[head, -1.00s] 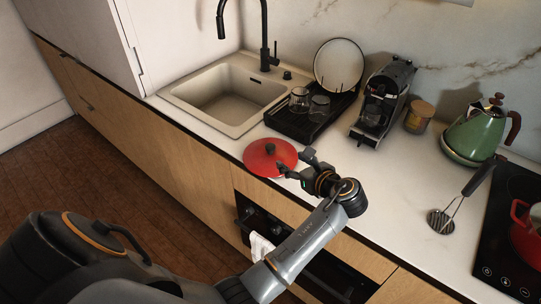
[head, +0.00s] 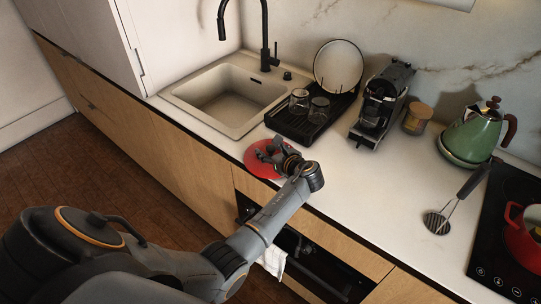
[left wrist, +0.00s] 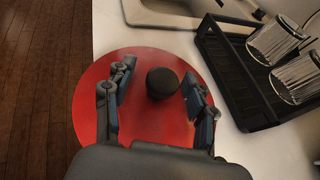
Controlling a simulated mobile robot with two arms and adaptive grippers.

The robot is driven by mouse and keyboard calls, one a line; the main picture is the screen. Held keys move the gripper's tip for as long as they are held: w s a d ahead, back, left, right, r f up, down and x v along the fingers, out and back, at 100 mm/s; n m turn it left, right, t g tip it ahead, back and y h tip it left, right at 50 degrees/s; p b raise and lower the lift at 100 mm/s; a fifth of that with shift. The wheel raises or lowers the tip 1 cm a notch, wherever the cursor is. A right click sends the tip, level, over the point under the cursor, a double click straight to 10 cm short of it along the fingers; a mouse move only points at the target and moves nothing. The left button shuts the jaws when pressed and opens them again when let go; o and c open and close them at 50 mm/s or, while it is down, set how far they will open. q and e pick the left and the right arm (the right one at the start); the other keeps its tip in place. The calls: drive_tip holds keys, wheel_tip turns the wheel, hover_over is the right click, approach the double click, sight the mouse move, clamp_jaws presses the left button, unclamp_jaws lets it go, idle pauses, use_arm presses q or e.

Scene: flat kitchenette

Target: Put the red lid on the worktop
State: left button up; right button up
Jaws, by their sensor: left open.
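The red lid (head: 254,165) lies at the front edge of the white worktop (head: 345,190), in front of the black drying rack. Its round black knob (left wrist: 163,83) shows in the left wrist view, and the red disc (left wrist: 150,62) spreads around it, overlapping the worktop's front edge in the picture. My left gripper (head: 272,153) is open over the lid and hides much of it in the head view. In the left wrist view its two fingers (left wrist: 157,82) stand on either side of the knob, with gaps visible. My right gripper is in neither view.
The drying rack (head: 287,124) with two glasses and a plate stands close behind the lid. The sink (head: 205,88) is behind left. The worktop's middle is clear.

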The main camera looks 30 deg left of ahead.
use_arm(q)
drive_tip(key=shift+d, duration=0.1)
clamp_jaws()
drive_tip(key=shift+r, duration=0.1)
